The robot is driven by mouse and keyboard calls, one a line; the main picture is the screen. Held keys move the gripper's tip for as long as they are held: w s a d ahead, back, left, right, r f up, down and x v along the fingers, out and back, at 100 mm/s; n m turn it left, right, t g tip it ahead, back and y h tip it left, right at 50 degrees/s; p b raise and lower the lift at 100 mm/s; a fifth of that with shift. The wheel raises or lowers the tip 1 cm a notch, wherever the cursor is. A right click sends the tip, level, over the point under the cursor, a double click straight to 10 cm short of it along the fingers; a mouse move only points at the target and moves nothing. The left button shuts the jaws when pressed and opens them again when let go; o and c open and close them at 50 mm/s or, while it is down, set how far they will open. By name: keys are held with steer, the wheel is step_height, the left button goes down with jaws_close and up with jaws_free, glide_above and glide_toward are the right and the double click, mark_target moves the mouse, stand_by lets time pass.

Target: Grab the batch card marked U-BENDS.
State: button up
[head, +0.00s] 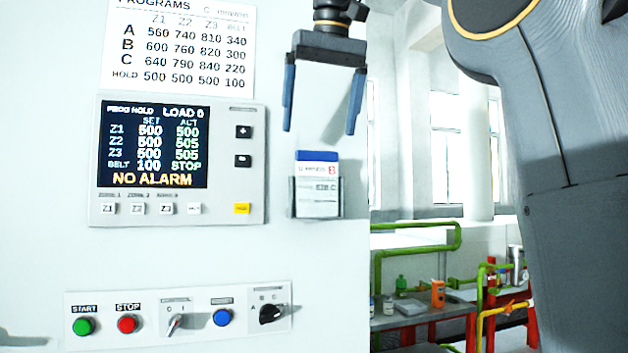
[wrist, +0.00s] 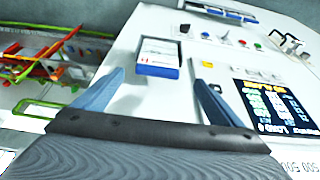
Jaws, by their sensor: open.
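The batch card (head: 317,170) has a blue top band and a white face with small print that looks like U-BENDS and a red B. It stands upright in a small dark-edged wall holder (head: 291,200) on the white panel. A lower white face with more small print shows in front of its bottom part. My gripper (head: 319,131) is open and empty, fingers pointing down, just above the card in the head view. In the wrist view, the card's blue band (wrist: 155,70) lies between the two fingertips (wrist: 159,76). I see no contact.
Left of the holder is a control display (head: 153,145) reading NO ALARM. Below is a strip with buttons and switches, including a black rotary knob (head: 270,313). A program sheet (head: 180,45) hangs above. Right of the panel are a bench (head: 425,318) and green rails.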

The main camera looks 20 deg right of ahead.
mark_target(317, 153)
steer(key=x, duration=0.7)
steer(key=shift+w+d+p, duration=0.2)
steer(key=shift+w+p, duration=0.2)
steer(key=shift+w, duration=0.05)
steer(key=shift+c, duration=0.2)
steer(key=c, duration=1.1)
